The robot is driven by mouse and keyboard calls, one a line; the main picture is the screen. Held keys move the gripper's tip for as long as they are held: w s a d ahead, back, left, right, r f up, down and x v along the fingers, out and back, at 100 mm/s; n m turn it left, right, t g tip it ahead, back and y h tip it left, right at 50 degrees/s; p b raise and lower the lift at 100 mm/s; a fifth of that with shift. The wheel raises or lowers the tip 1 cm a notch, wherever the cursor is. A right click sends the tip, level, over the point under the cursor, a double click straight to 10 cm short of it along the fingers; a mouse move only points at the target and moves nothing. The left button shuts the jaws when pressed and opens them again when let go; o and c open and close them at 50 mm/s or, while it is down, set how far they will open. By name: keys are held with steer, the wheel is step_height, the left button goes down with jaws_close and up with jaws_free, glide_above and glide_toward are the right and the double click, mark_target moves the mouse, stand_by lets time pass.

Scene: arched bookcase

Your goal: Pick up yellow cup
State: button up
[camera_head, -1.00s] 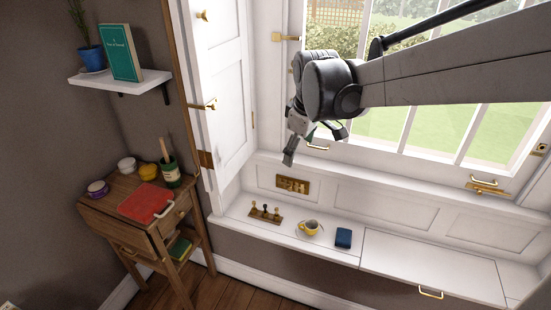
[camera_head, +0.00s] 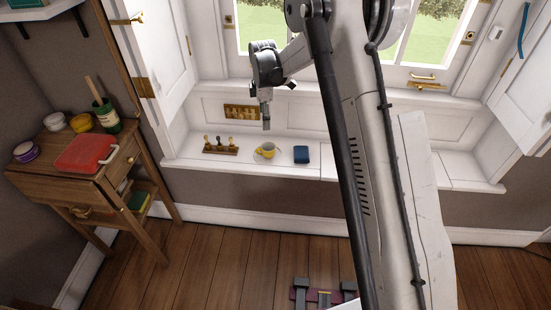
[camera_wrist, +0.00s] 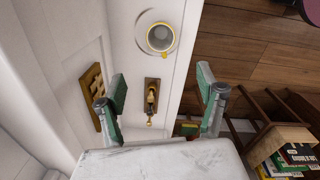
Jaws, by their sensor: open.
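My gripper (camera_head: 266,122) points down over the seat, just above and behind the cup. In the wrist view my gripper (camera_wrist: 162,90) has its two green-padded fingers spread wide, with nothing between them touching. The cup lies beyond the fingertips, apart from them.
A brass plate (camera_head: 241,112) is on the panel behind. A wooden side table (camera_head: 75,165) with a red box stands at left. The seat's right side is partly hidden by my arm.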

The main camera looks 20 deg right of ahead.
step_height(320, 180, down, 4)
steer(key=b, duration=0.2)
glide_above(267, 149)
steer(key=s, duration=0.2)
step_height(267, 149, down, 8)
steer(key=shift+a+r, duration=0.15)
steer(key=shift+r, duration=0.1)
steer(key=shift+s+f+b, duration=0.1)
steer(key=shift+f+b, duration=1.2)
steer(key=shift+f, duration=1.35)
steer(key=c, duration=1.4)
